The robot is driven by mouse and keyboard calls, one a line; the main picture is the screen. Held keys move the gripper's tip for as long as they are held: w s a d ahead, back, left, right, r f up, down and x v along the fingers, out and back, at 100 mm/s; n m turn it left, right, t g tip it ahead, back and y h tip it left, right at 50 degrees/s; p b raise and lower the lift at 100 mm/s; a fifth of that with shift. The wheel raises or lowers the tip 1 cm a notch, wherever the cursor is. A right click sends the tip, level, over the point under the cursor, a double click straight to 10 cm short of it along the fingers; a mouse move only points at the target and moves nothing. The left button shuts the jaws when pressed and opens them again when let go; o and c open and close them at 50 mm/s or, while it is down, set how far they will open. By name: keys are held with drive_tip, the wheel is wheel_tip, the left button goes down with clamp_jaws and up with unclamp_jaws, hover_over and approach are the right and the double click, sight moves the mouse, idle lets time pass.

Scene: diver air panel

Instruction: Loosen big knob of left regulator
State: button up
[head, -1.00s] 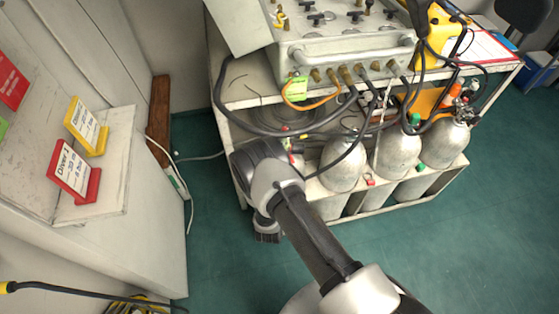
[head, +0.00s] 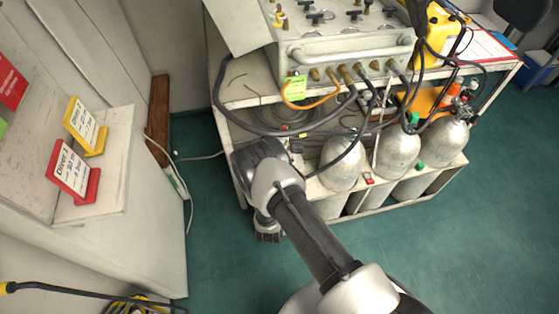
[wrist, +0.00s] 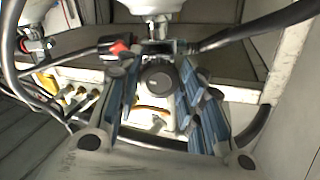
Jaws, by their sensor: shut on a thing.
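In the wrist view, the big knob (wrist: 159,78) is a dark grey round knob with a lighter round middle. It sits on the regulator (wrist: 156,46) at the neck of a white cylinder (wrist: 150,6). My gripper (wrist: 159,72) has its blue-padded fingers on both sides of the knob and is shut on it. In the head view, my arm and wrist cover the gripper and the regulator, in front of the left end of the cart's lower shelf.
Silver cylinders (head: 396,154) stand to the right on the cart. Dark hoses (head: 343,163) hang close to my wrist. The air panel (head: 345,50) is above. A red-tipped part (wrist: 119,46) and a hose (wrist: 250,27) flank the regulator. Open green floor lies in front.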

drive_tip(key=shift+n, duration=1.1)
drive_tip(key=o, duration=1)
drive_tip(key=shift+o, duration=0.2)
drive_tip(key=s, duration=1.2)
drive_tip(key=shift+a, duration=0.35)
